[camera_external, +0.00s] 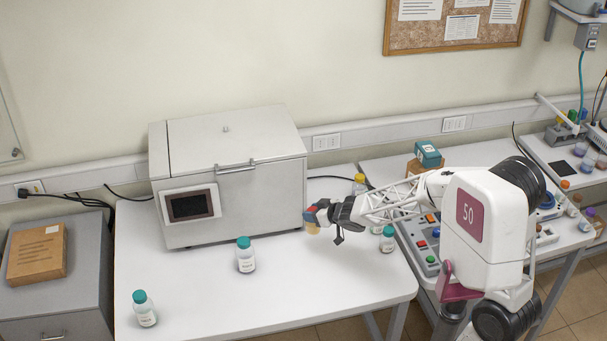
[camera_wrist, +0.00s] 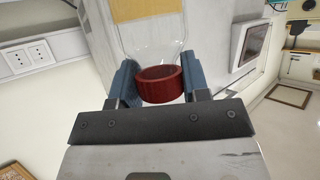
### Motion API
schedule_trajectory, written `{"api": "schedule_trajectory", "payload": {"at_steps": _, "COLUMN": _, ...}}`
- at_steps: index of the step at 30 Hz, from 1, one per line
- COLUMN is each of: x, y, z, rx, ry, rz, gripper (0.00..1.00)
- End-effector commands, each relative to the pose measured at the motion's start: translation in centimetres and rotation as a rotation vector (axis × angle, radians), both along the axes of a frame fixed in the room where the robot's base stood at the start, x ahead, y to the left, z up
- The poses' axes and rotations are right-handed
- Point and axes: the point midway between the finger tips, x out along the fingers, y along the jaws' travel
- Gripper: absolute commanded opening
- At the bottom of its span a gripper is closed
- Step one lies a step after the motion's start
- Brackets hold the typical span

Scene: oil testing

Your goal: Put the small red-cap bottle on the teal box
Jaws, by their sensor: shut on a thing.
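My gripper (camera_wrist: 158,90) is shut on the red-cap bottle (camera_wrist: 160,85), with a finger on either side of the red cap in the wrist view. The clear bottle with a yellowish label extends away from the fingers. In the external view the bottle (camera_external: 313,228) is partly hidden by my gripper (camera_external: 314,214), over the white table just right of the grey machine; whether it touches the table I cannot tell. The teal box (camera_external: 428,154) sits on top of a brown box at the right, behind my arm.
The grey machine (camera_external: 240,160) stands at the table's back. Teal-cap bottles stand on the white table (camera_external: 300,290): one in front of the machine (camera_external: 245,256), one at front left (camera_external: 144,309), one by my arm (camera_external: 387,240). A yellow-cap bottle (camera_external: 359,183) stands behind my gripper. A control panel (camera_external: 425,245) lies right.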

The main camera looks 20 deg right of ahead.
Motion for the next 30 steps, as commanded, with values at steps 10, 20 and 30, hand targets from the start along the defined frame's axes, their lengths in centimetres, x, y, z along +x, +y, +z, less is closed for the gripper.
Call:
{"api": "schedule_trajectory", "payload": {"at_steps": 10, "x": 4.9, "y": -7.4, "z": 1.7, "rx": 0.0, "ry": -0.001, "rz": -0.144, "gripper": 0.13}}
{"api": "schedule_trajectory", "payload": {"at_steps": 20, "x": 8.5, "y": -14.8, "z": 3.4, "rx": -0.001, "ry": -0.002, "rz": -0.277, "gripper": 0.13}}
{"api": "schedule_trajectory", "payload": {"at_steps": 30, "x": 11.3, "y": -23.1, "z": 5.1, "rx": -0.002, "ry": -0.002, "rz": -0.416, "gripper": 0.13}}
